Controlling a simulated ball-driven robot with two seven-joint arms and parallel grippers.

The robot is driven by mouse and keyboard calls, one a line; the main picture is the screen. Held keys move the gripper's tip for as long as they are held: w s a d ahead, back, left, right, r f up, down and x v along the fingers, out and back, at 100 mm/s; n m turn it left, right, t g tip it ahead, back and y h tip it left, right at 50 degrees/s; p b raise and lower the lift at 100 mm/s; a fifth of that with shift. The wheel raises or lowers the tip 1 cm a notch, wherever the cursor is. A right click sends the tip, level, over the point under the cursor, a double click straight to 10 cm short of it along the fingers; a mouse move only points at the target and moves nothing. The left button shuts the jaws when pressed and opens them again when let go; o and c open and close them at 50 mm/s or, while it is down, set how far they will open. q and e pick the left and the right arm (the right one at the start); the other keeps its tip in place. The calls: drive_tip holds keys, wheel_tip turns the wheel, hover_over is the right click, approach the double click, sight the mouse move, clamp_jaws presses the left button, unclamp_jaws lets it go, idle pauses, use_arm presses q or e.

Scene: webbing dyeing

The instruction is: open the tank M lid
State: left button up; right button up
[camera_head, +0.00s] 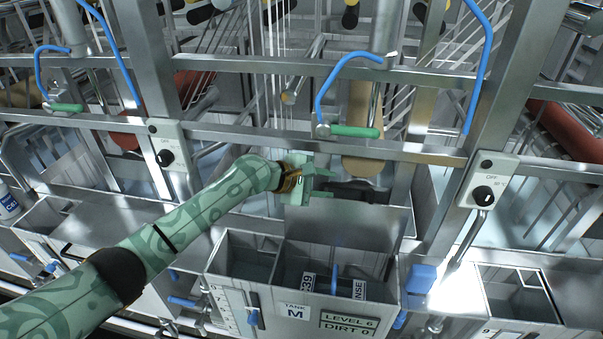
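Tank M (296,296) stands at front centre with its label on the front wall. Its top is uncovered, and I see down into its compartments. A grey panel (372,228), which looks like its lid, stands raised at the back of the opening. A dark bar (372,191), perhaps the lid's handle, lies near the panel's top. My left gripper (329,184), pale green, is in front of the panel's upper left, just left of the bar. Its fingers are apart with nothing seen between them; I cannot tell whether they touch the bar. My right gripper is out of view.
A steel rail (400,150) crosses behind my gripper. A green-handled valve lever (355,131) with a blue hose hangs above. Switch boxes (171,146) (487,182) flank the tank. Neighbouring tanks stand left (110,222) and right (520,296).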

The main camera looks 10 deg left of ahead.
use_arm(q)
drive_tip(key=v, duration=0.7)
drive_tip(key=shift+s+a+r, duration=0.2)
drive_tip(key=shift+s+a, duration=0.05)
drive_tip(key=shift+f, duration=0.1)
